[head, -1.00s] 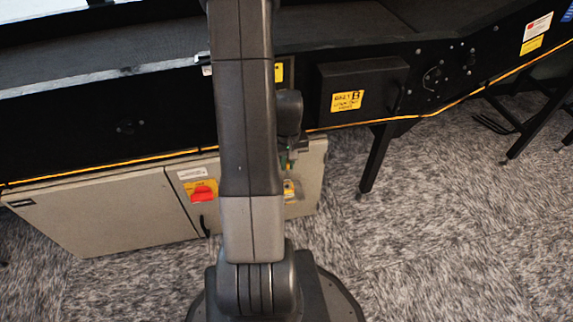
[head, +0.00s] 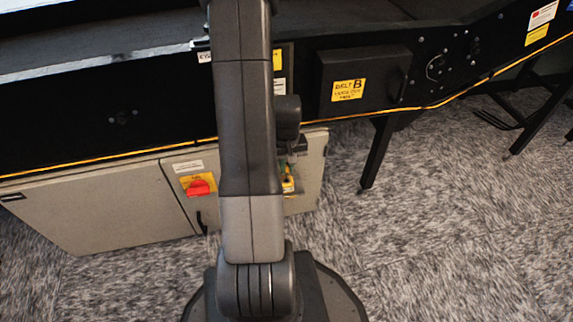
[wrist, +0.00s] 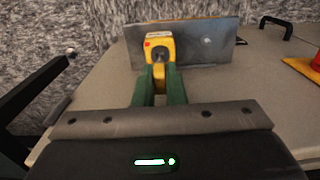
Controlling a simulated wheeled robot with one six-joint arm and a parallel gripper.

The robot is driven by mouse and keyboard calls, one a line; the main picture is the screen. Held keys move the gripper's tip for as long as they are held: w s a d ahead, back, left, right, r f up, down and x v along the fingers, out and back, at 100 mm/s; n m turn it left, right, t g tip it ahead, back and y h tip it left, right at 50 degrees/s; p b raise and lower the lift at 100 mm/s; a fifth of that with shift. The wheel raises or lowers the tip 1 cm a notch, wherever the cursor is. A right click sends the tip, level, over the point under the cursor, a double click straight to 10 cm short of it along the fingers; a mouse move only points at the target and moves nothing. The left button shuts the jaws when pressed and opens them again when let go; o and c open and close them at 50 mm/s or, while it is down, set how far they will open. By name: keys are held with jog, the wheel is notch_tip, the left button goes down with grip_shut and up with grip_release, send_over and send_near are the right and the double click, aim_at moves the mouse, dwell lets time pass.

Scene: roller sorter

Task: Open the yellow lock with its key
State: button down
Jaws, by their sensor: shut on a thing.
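The yellow lock (wrist: 153,41) is at the top middle of the wrist view, in front of a grey metal plate (wrist: 205,50). A red-and-white label and a dark round keyhole area show on its face. My gripper (wrist: 160,72) has green fingers close together, pointing at that face. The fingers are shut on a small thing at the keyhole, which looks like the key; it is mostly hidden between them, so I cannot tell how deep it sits. In the head view my arm covers much of this spot; the yellow lock (head: 288,185) shows just right of it.
A beige cabinet (head: 90,205) carries a red rotary switch (head: 198,187) on a yellow plate and a black handle. A black conveyor frame (head: 100,120) with a box (head: 365,72) runs above. Carpet (head: 430,230) is open at right, beyond a black leg.

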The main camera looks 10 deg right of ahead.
jog(key=shift+f+b, duration=0.3)
jog(key=shift+f, duration=0.05)
dwell(0.3)
jog(key=shift+s+a+f+b, duration=0.1)
jog(key=shift+s+f+b, duration=0.5)
jog(key=shift+f+b, duration=0.35)
jog(key=shift+f, duration=0.15)
jog(key=shift+r, duration=0.2)
dwell(0.4)
jog(key=shift+w+r+p, duration=0.15)
jog(key=shift+r+p, duration=0.5)
jog(key=shift+p, duration=0.05)
jog(key=shift+w+r+p, duration=0.15)
jog(key=shift+r+p, duration=0.5)
jog(key=shift+p, duration=0.05)
jog(key=shift+w+r+p, duration=0.15)
jog(key=shift+r+p, duration=0.65)
jog(key=shift+r, duration=0.35)
jog(key=shift+f, duration=0.2)
jog(key=shift+f+b, duration=0.9)
jog(key=shift+f, duration=0.1)
